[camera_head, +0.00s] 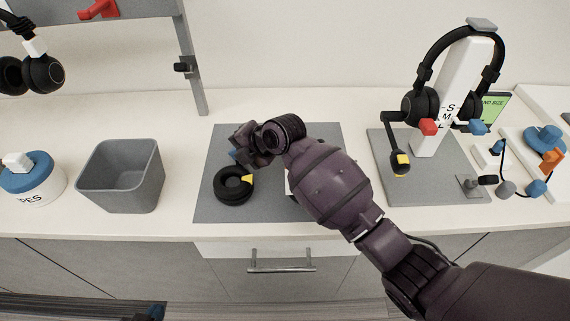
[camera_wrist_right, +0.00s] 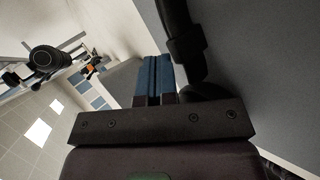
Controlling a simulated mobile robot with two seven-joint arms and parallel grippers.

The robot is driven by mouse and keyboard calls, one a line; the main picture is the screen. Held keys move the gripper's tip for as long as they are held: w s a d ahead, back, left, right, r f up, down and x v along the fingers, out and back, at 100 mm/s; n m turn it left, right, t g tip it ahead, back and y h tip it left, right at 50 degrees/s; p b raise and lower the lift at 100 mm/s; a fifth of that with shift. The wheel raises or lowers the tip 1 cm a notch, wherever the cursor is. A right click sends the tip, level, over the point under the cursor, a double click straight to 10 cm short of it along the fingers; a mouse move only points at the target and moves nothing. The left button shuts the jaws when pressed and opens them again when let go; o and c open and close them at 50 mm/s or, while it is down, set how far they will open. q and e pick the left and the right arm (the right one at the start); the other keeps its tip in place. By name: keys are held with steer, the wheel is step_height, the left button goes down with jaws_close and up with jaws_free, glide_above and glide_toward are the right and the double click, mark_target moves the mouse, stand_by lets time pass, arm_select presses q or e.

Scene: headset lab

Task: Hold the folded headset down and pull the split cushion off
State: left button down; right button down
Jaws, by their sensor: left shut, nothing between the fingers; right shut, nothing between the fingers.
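A black ring-shaped cushion (camera_head: 232,192) with a yellow tab (camera_head: 247,179) lies on the grey mat (camera_head: 215,210). My right gripper (camera_head: 233,155) is just beyond the ring in the head view, its blue fingers shut and empty. In the right wrist view the blue fingers (camera_wrist_right: 153,78) are together, beside a black curved part (camera_wrist_right: 185,40). I cannot tell whether they touch it. My right arm covers the middle of the mat, so the folded headset is mostly hidden.
A grey open bin (camera_head: 122,178) stands left of the mat. A blue and white round container (camera_head: 30,180) is at the far left. A headset (camera_head: 422,104) hangs on a white stand (camera_head: 455,90) at right. A drawer handle (camera_head: 282,262) sticks out below the counter.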

arm_select(q)
steer(key=shift+s+a+f, duration=0.15)
steer(key=shift+f, duration=0.15)
arm_select(e)
steer(key=shift+f, duration=0.4)
arm_select(q)
steer(key=shift+d, duration=0.2)
stand_by(0.6)
steer(key=shift+a, duration=0.2)
stand_by(0.6)
steer(key=shift+d, duration=0.2)
stand_by(0.3)
steer(key=shift+r, duration=0.15)
arm_select(e)
steer(key=shift+r, duration=0.1)
